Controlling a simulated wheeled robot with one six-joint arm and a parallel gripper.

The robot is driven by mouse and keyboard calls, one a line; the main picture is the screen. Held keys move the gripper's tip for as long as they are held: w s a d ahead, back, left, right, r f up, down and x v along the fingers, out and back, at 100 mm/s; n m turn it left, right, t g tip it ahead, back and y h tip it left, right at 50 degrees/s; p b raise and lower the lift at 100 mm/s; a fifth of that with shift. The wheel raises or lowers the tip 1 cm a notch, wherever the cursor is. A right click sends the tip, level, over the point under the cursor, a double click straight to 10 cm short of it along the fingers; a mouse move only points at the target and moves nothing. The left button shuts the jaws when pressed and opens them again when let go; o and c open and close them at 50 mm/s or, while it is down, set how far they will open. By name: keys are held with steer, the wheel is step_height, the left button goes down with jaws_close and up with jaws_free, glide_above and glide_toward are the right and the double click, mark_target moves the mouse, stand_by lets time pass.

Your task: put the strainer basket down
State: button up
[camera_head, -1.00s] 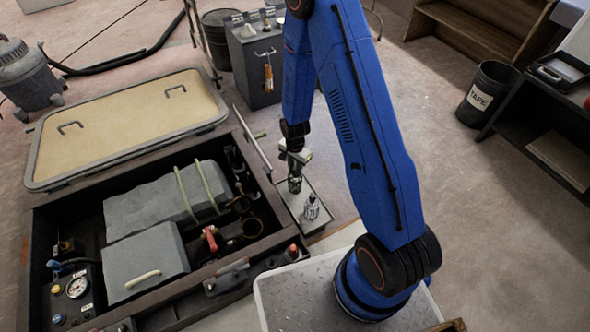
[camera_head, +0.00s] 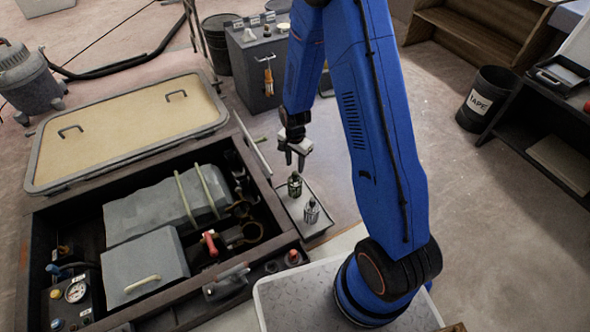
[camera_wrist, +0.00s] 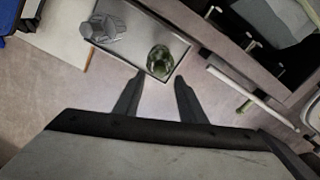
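The strainer basket seems to be the dark green cylindrical piece (camera_head: 294,185) standing on a small grey tray (camera_head: 318,230) beside the open hatch. In the wrist view the green piece (camera_wrist: 159,62) sits near the tray's edge, beyond my fingertips. A clear-grey, ribbed piece (camera_head: 311,211) stands on the same tray, apart from it; it also shows in the wrist view (camera_wrist: 104,27). My gripper (camera_head: 295,163) hangs above the green piece, open and empty. In the wrist view its two fingers (camera_wrist: 158,82) are spread with bare floor between them.
The open hatch bay (camera_head: 262,257) lies left of the tray, holding grey covers, hoses and a red-handled valve (camera_head: 209,242). The hatch lid (camera_head: 130,128) lies behind it. A grey cabinet (camera_head: 262,85) stands further back. A bin marked TAPE (camera_head: 484,100) is at right. Floor right of the tray is clear.

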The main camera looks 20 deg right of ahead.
steer(key=s+d+r+n+t, duration=0.1)
steer(key=s+r+n, duration=0.15)
steer(key=r, duration=0.75)
steer(key=s+d+r+n, duration=0.1)
steer(key=s+r, duration=0.2)
steer(key=r, duration=0.6)
steer(key=s+d+r+n+t, duration=0.1)
steer(key=s+d+r+n, duration=0.15)
steer(key=r, duration=0.75)
steer(key=s+d+r+n+t, duration=0.1)
steer(key=s+r+n, duration=0.1)
steer(key=s+r, duration=0.4)
steer(key=s+d+r+n+t, duration=0.1)
steer(key=s+r+n, duration=0.2)
steer(key=s+r, duration=0.4)
steer(key=s, duration=0.9)
steer(key=shift+d+r+t, duration=0.2)
steer(key=shift+d+t, duration=0.05)
steer(key=shift+t, duration=0.15)
